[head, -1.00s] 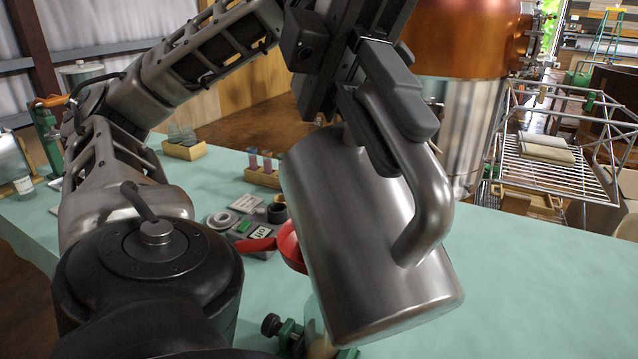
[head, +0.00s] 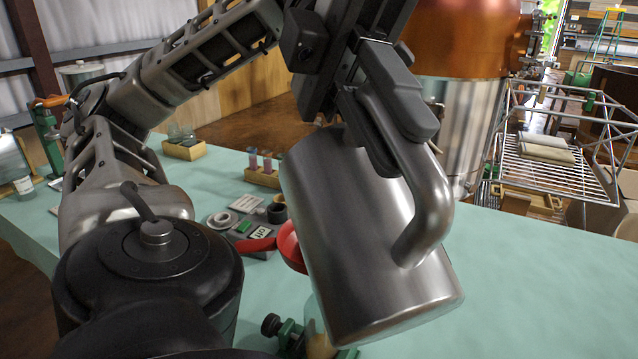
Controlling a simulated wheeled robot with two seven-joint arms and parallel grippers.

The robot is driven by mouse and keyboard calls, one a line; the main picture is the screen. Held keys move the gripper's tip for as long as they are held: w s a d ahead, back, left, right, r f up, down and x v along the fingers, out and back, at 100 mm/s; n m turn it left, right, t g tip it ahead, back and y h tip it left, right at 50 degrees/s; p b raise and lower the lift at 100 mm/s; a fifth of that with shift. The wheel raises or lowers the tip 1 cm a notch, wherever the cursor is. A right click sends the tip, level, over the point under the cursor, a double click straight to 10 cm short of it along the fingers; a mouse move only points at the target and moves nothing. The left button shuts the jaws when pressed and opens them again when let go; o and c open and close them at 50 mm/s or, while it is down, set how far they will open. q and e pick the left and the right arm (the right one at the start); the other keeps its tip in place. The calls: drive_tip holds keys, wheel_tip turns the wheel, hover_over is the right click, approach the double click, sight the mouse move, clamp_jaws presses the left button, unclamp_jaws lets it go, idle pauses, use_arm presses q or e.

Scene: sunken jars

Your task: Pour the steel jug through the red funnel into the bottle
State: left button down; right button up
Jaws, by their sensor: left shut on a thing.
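The steel jug (head: 350,235) is held high in the middle of the head view, tilted, with its base toward the lower right and its handle on the right. My left gripper (head: 395,125) is shut on the jug's handle near its upper end. The red funnel (head: 289,246) shows only in part behind the jug's left side. The bottle (head: 318,343) is mostly hidden behind the jug; a small part of what seems to be it shows at the bottom, beside a green clamp (head: 292,335). The jug's mouth and any liquid are hidden. My right gripper is not in view.
The green table top (head: 540,290) is clear on the right. A wooden rack with tubes (head: 262,172), a tray of small parts (head: 250,225) and another wooden block (head: 184,150) stand farther back. A large copper and steel vessel (head: 465,110) and a wire rack (head: 560,170) stand behind.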

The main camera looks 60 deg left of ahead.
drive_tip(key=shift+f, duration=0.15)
use_arm(q)
drive_tip(key=shift+a, duration=0.15)
drive_tip(key=shift+w+a+r+b, duration=0.1)
drive_tip(key=shift+r+b, duration=0.1)
drive_tip(key=shift+b, duration=0.15)
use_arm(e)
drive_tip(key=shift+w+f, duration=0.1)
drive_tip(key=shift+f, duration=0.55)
use_arm(q)
drive_tip(key=shift+a+r+h, duration=0.25)
drive_tip(key=shift+h, duration=0.15)
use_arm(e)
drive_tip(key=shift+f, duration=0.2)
